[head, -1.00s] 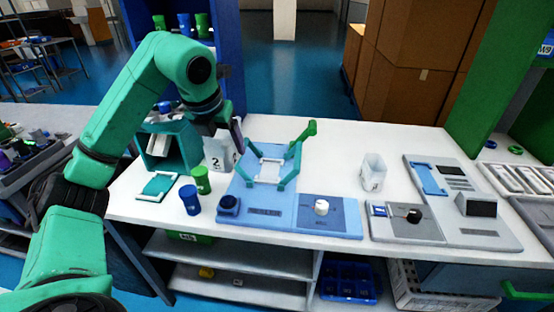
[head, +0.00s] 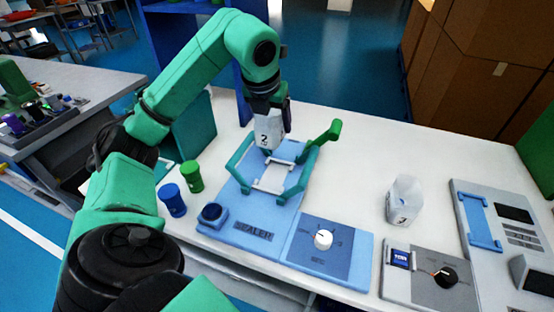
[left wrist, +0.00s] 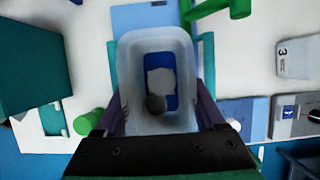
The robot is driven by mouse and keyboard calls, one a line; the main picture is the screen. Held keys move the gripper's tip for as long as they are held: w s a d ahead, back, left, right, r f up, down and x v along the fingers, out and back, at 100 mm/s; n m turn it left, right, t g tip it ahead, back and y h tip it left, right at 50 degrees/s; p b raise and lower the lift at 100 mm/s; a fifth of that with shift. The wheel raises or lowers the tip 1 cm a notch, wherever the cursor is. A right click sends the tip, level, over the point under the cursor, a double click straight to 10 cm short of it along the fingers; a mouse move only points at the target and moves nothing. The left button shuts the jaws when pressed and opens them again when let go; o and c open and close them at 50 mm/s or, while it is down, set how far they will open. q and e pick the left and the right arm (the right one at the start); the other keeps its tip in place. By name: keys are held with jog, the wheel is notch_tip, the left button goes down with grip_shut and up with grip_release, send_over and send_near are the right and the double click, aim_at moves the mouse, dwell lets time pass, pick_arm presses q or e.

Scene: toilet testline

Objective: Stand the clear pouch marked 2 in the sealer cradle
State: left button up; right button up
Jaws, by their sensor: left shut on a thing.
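The clear pouch marked 2 (head: 267,131) is upright in my left gripper (head: 272,106), with its number facing the camera. The left wrist view looks down into the pouch's open top (left wrist: 128,52), with a finger on each side. A dark round spot and blue and white shapes show inside it or through its bottom. The sealer (head: 238,219) is a blue unit with teal arms and a green lever. Its cradle, with a pale frame (head: 272,187), lies just below the pouch. The pouch hides the cradle's back, and I cannot tell whether they touch. My right gripper is not in view.
A pouch marked 3 (head: 404,203) stands to the right on the white bench. A blue cup (head: 172,201) and a green cup (head: 192,177) stand left of the sealer. The raised green lever (head: 325,135) is close on the right. A teal box (head: 196,140) stands behind the arm.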

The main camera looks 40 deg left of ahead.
aim_at(265, 138)
pick_arm(q)
jog(key=f+b, duration=0.1)
jog(key=f, duration=1.3)
jog(key=shift+w+f+b, duration=0.2)
jog(key=shift+f+b, duration=0.05)
jog(key=shift+b, duration=0.1)
jog(key=shift+f, duration=0.15)
jog(key=o, duration=1.4)
jog(key=shift+o, duration=0.2)
jog(key=shift+r, duration=0.4)
jog(key=v, duration=1.1)
jog(key=shift+s+d+r, duration=0.1)
jog(key=shift+s+r, duration=0.05)
jog(key=shift+r, duration=0.2)
